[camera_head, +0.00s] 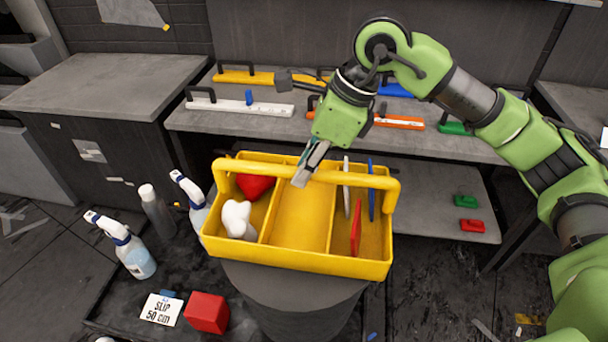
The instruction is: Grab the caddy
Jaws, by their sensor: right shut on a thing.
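The yellow caddy (330,262) stands on a round grey stand, upright, with its handle (345,180) running across the top. A white object (238,219) and a red object (255,184) lie in its left compartments. Thin flat pieces in white, blue and red stand in its right compartment, and its middle compartment looks empty. The gripper hides a small part of the handle. My left gripper is not in view.
Spray bottles (122,245) stand on the left. A red block (206,312) and a "SLIP 50 cm" card (161,309) lie in front. The round stand (295,292) is under the caddy. A grey shelf (230,119) with several coloured long-handled tools is behind.

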